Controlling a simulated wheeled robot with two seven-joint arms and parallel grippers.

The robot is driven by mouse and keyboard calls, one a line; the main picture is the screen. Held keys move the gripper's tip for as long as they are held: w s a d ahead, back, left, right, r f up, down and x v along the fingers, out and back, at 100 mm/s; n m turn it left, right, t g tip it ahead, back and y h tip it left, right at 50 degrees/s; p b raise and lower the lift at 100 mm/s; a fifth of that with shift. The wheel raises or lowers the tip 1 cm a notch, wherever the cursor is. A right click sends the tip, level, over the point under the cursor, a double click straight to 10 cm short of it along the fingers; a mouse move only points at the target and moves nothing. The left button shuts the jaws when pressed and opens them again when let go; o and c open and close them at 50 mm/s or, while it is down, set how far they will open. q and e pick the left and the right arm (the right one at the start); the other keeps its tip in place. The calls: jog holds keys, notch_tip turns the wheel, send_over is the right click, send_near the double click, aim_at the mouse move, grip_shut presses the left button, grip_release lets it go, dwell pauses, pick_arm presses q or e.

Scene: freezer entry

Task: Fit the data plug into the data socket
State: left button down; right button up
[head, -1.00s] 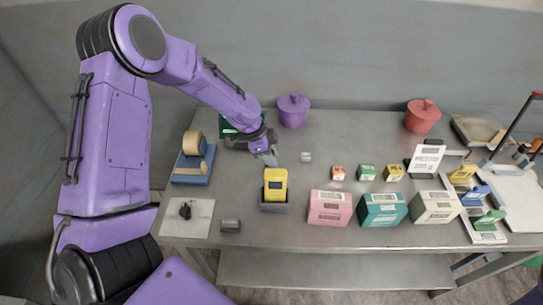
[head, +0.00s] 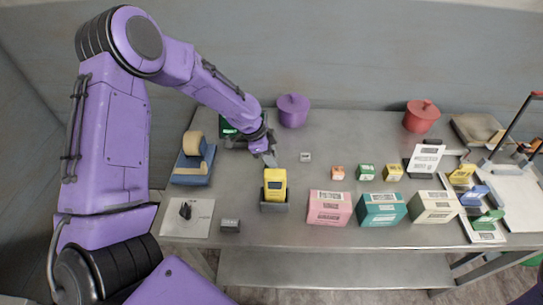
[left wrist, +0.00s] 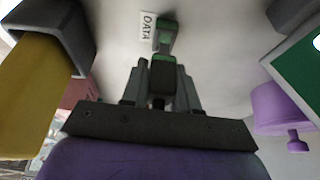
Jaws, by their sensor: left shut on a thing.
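My left gripper (head: 270,160) is low over the table, behind the yellow device. In the left wrist view its fingers (left wrist: 160,88) are shut on the data plug (left wrist: 161,72), a dark block with a green edge. Just beyond it is a small grey and green block, which looks like the data socket (left wrist: 166,36), beside a white DATA label (left wrist: 148,28). Plug and block are nearly in line; I cannot tell whether they touch. In the head view, a small pale grey piece (head: 305,157) lies right of the gripper. My right gripper is not in view.
The yellow device (head: 275,183) in its grey holder stands close in front of the gripper. A purple pot (head: 293,111) is behind it, and a tape dispenser (head: 194,163) is left. Coloured boxes (head: 329,207) stand to the right.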

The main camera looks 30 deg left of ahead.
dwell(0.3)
pick_arm(q)
jog(key=shift+f+b, duration=0.9)
jog(key=shift+f, duration=0.55)
jog(key=c, duration=0.8)
grip_release()
jog(key=b+v, duration=0.1)
jog(key=v, duration=0.9)
jog(key=shift+r+b, duration=0.25)
jog(key=shift+b, duration=0.15)
